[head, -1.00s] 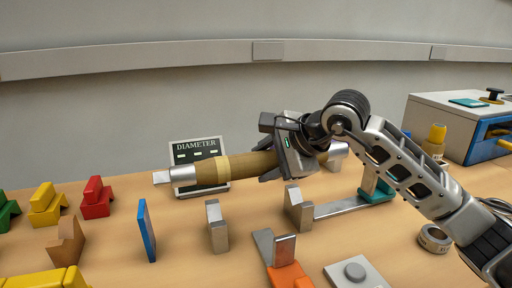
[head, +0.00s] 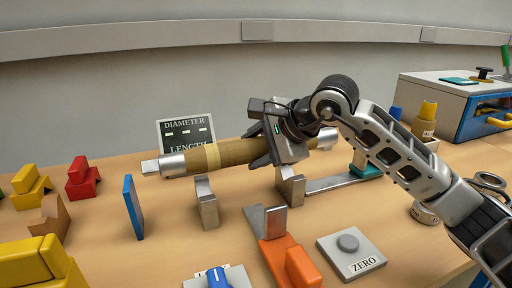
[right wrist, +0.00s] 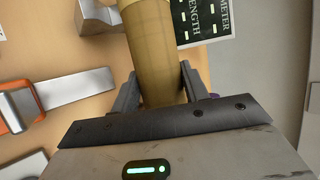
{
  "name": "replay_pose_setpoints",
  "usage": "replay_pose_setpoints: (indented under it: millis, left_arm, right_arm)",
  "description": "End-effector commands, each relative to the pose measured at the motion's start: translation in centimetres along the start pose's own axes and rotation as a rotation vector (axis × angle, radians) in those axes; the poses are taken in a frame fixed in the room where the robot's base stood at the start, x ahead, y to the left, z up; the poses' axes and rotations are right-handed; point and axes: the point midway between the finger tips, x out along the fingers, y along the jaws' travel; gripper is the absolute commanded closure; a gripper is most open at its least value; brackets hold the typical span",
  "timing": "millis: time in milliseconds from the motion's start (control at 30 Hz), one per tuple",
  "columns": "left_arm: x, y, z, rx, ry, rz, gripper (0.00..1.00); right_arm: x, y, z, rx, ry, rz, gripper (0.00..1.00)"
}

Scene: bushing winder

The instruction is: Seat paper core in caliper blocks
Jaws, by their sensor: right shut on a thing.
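The paper core (head: 228,154) is a brown roll with a tan band and silver metal ends. It lies roughly level across the head view, above the table. My right gripper (head: 262,150) is shut around its right half; the core also shows between the fingers in the right wrist view (right wrist: 155,50). Two grey notched caliper blocks stand below the core: a left block (head: 206,203) and a right block (head: 290,186). The core appears above their notches, and I cannot tell whether it touches them. My left gripper is not in view.
A diameter and length display (head: 187,130) stands behind the core. A blue upright plate (head: 133,207) is left of the blocks. An orange slide (head: 285,262) and a ZERO button plate (head: 350,252) lie in front. Red (head: 83,178) and yellow (head: 30,182) blocks sit at left.

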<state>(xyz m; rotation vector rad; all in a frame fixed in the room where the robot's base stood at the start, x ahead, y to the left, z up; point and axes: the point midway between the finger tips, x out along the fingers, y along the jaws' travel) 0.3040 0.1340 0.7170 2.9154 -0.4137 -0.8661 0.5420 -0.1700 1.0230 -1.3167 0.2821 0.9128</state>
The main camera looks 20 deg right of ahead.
Motion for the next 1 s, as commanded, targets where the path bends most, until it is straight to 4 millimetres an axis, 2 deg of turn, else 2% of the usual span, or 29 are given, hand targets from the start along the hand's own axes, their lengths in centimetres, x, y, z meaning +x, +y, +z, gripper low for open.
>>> replay_pose_setpoints:
  millis: [200, 533, 1000]
  left_arm:
    - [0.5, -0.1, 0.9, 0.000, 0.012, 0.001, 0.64]
    - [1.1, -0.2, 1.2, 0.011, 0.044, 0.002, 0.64]
    - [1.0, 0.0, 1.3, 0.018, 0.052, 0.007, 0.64]
  right_arm:
    - [1.1, 1.1, -0.5, -0.001, -0.002, -0.009, 1.00]
    - [2.5, 2.6, -1.1, -0.001, -0.001, -0.009, 1.00]
    - [3.0, 3.1, -1.3, -0.001, -0.001, -0.009, 1.00]
